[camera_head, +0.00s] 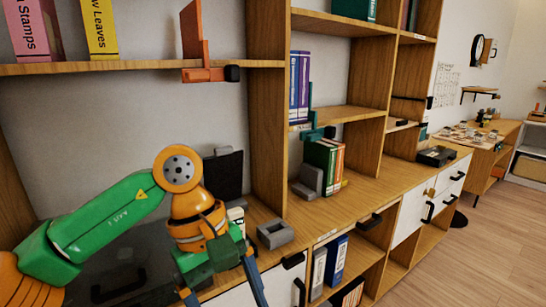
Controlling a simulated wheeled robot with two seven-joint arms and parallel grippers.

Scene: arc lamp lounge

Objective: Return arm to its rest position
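My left arm, green and orange, comes in from the left and bends down in front of the wooden cabinet. My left gripper (224,290) points downward at the bottom of the picture. Its two blue-grey fingers are spread apart, and I see nothing held between them; the lower fingertips are close to or past the picture's edge. My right arm and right gripper are not in view.
A grey open box (275,233) stands on the counter just right of my arm. Green books (320,166) stand beside a grey bookend (308,182). An orange bookend (197,48) sits on the upper shelf (150,66). Binders (337,260) stand below. Floor is clear at right (480,250).

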